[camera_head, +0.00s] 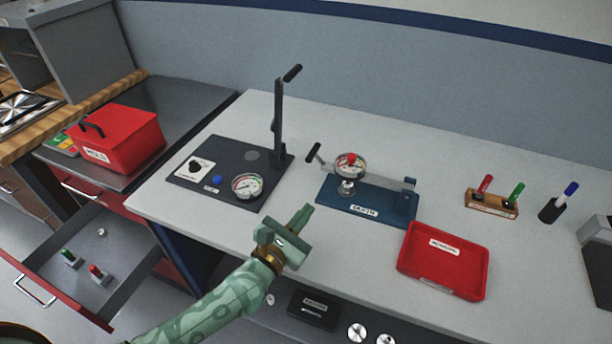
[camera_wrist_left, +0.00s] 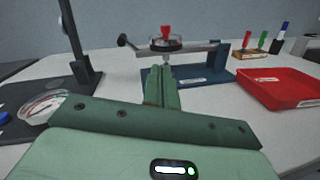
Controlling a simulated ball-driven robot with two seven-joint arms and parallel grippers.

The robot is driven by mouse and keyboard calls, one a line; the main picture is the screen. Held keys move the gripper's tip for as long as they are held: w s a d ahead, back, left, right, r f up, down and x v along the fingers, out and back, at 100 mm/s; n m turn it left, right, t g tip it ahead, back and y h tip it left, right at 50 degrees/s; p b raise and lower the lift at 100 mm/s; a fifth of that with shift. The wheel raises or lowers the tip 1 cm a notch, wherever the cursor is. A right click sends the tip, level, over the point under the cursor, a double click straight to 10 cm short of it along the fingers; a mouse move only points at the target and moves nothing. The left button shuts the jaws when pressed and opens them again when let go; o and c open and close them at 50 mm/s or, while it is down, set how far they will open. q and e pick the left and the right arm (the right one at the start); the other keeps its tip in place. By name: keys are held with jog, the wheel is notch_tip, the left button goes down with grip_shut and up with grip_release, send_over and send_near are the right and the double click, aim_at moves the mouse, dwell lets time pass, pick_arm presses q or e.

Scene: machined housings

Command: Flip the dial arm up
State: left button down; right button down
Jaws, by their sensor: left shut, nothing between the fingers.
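The dial arm (camera_head: 384,179) is a grey bar on a blue base (camera_head: 345,205). It lies about level, running from a blue post (camera_head: 405,204) at the right to a black handle (camera_head: 313,152) at the left. A round dial with a red knob (camera_head: 350,164) sits on the arm. In the left wrist view the arm (camera_wrist_left: 198,48) and its black handle (camera_wrist_left: 123,40) show straight ahead. My left gripper (camera_head: 305,212) is shut and empty, in front of the blue base's left end and apart from the arm. My right gripper is not in view.
A dark plate (camera_head: 225,192) with a gauge and a tall upright lever (camera_head: 278,115) stands left of the dial fixture. A red tray (camera_head: 443,260) lies to its right. A wooden marker holder (camera_head: 491,203) stands further right. An open drawer (camera_head: 90,270) is at lower left.

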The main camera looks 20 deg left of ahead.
pick_arm(q)
jog(key=a+n+y, duration=0.1)
jog(key=n, duration=0.1)
jog(key=w+a+f+n+y, duration=0.1)
jog(key=a+n, duration=0.1)
jog(key=n, duration=0.1)
jog(key=w+a+n+y, duration=0.1)
jog(key=n, duration=0.1)
jog(key=shift+a+f+n+y, duration=0.15)
jog(key=shift+a+n+y, duration=0.15)
jog(key=shift+y, duration=0.1)
jog(key=w, duration=0.6)
jog(key=w+b, duration=0.1)
jog(key=w, duration=0.3)
jog(key=shift+d+r, duration=0.2)
jog(key=shift+r, duration=0.05)
jog(key=shift+r, duration=0.15)
